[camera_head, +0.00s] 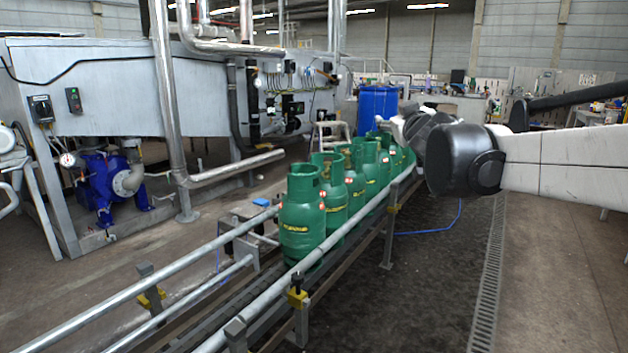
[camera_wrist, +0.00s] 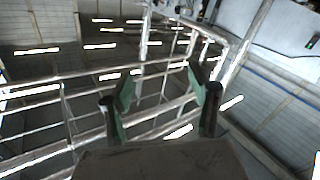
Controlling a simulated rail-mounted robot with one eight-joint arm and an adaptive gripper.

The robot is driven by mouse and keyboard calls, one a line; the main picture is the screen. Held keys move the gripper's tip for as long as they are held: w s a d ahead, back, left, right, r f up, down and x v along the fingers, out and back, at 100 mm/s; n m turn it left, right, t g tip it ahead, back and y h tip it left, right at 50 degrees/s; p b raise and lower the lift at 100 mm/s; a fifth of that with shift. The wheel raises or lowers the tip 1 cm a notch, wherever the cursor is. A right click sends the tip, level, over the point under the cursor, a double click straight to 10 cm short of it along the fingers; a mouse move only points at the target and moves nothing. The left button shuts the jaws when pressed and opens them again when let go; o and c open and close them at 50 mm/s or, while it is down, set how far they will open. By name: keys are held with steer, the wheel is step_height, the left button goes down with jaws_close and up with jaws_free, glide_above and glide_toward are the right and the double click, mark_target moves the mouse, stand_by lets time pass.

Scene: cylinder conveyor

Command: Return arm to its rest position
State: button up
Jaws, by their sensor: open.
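My arm reaches in from the right edge in the head view, above the floor to the right of the conveyor, with its dark elbow joint nearest the camera. My gripper shows in the wrist view (camera_wrist: 160,98), with its two fingers spread apart and nothing between them. Behind the fingers, the wrist view shows pipes, railings and ceiling lights. In the head view the gripper's fingers cannot be made out behind the arm.
Several green gas cylinders (camera_head: 301,220) stand upright in a row on the conveyor (camera_head: 262,300), left of my arm. A blue drum (camera_head: 377,104) stands behind. A grey machine (camera_head: 110,85) fills the left. The floor (camera_head: 440,270) right of the conveyor is clear.

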steer(key=s+d+f+m+g+h, duration=0.25)
steer(key=s+f, duration=0.35)
steer(key=s, duration=0.3)
steer(key=s+d+f+m+g+h, duration=0.1)
steer(key=s+d+f+m+g, duration=0.15)
steer(key=s+f, duration=0.45)
steer(key=s+a+f+g+y, duration=0.2)
steer(key=s+f+g, duration=0.1)
steer(key=s+f, duration=0.75)
steer(key=s+a+f+g+y, duration=0.1)
steer(key=s+a+f+g, duration=0.15)
steer(key=s+f, duration=0.75)
step_height(320, 180, up, 17)
steer(key=s+p, duration=0.2)
steer(key=p, duration=1.2)
steer(key=shift+s+n+p, duration=0.3)
steer(key=shift+s+n, duration=0.05)
steer(key=shift+n, duration=0.05)
steer(key=shift+d+g, duration=0.1)
steer(key=shift+g, duration=0.15)
